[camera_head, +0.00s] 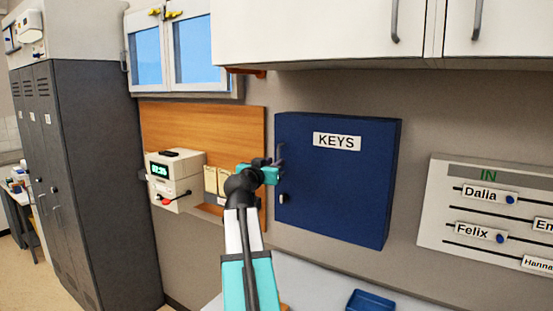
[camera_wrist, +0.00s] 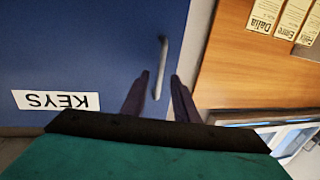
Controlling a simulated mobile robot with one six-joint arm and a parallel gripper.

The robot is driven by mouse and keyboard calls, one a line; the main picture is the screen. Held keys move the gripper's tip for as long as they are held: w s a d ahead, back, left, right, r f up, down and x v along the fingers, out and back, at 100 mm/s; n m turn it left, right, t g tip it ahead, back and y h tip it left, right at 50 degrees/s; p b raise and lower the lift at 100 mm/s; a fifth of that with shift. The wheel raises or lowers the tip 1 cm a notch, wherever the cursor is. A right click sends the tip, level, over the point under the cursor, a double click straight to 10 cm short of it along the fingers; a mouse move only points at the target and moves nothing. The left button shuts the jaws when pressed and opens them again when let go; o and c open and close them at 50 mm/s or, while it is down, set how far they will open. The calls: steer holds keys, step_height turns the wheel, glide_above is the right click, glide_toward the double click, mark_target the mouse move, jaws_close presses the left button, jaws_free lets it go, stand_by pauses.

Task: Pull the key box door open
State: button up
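The blue key box (camera_head: 345,200) hangs on the wall with its door closed and a white KEYS label (camera_head: 337,141). My gripper (camera_head: 278,163) is at the left part of the door, by its edge. In the wrist view the door (camera_wrist: 85,45) shows upside down, with a grey bar handle (camera_wrist: 161,62) near its edge. The two dark fingers of my gripper (camera_wrist: 160,92) are apart, one on each side of the handle in the picture. I see no clear contact with it. My gripper hides part of the handle area in the head view.
White cabinets (camera_head: 310,30) hang above the key box. A name board (camera_head: 480,215) is to the right. A time clock (camera_head: 175,180) and wooden board (camera_head: 215,125) are to the left. A blue tray (camera_head: 370,301) lies on the counter below.

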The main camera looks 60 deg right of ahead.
steer(key=shift+w+d+p, duration=0.15)
steer(key=shift+d+p, duration=0.05)
steer(key=shift+d, duration=0.5)
steer(key=shift+w+d+p, duration=0.1)
steer(key=shift+d+p, duration=0.05)
steer(key=shift+d, duration=0.5)
steer(key=shift+c, duration=0.3)
jaws_close()
